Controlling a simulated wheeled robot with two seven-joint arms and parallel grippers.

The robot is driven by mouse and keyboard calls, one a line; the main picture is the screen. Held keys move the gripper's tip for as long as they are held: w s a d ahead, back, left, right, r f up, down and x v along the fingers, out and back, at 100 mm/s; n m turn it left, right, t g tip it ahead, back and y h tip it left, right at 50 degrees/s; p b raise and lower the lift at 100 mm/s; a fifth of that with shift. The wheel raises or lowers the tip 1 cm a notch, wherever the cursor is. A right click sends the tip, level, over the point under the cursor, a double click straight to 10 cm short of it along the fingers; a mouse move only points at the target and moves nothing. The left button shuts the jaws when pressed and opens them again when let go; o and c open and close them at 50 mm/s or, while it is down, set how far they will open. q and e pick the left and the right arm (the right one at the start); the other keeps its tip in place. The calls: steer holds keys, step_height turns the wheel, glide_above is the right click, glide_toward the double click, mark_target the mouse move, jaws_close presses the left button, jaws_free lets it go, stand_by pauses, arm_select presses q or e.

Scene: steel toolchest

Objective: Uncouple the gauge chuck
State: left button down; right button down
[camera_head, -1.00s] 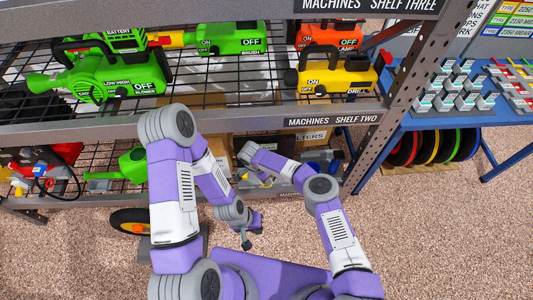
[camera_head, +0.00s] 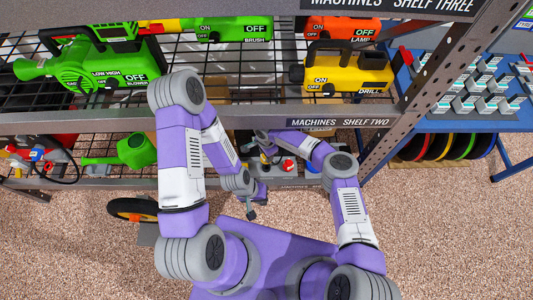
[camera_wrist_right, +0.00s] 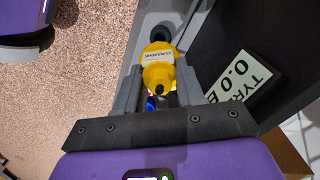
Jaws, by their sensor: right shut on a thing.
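The gauge chuck (camera_wrist_right: 159,60) is a yellow body with a GAUGE label and a dark round end, in the right wrist view. My right gripper (camera_wrist_right: 157,88) has a grey finger on each side of it and is shut on it. In the head view my right gripper (camera_head: 268,155) is small and partly hidden, at the lower shelf below the SHELF TWO edge. A display reading TYRE 0.0 (camera_wrist_right: 240,78) is on a dark face beside the chuck. My left gripper (camera_head: 248,205) hangs in front of the shelf, away from the chuck; its jaw opening is unclear.
A steel shelf edge (camera_head: 230,120) runs above my right gripper. The green blower (camera_head: 95,70) and yellow drill (camera_head: 348,73) stand on the shelf above. A rack upright (camera_head: 405,110) and a blue table (camera_head: 480,124) are to the right.

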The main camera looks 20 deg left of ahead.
steer(key=shift+f+b, duration=2.6)
steer(key=shift+f, duration=0.25)
steer(key=shift+b, duration=0.35)
steer(key=shift+f+b, duration=1.3)
steer(key=shift+f, duration=0.25)
steer(key=c, duration=0.6)
jaws_free()
step_height(320, 180, up, 8)
steer(key=p, duration=0.3)
steer(key=shift+f, duration=0.15)
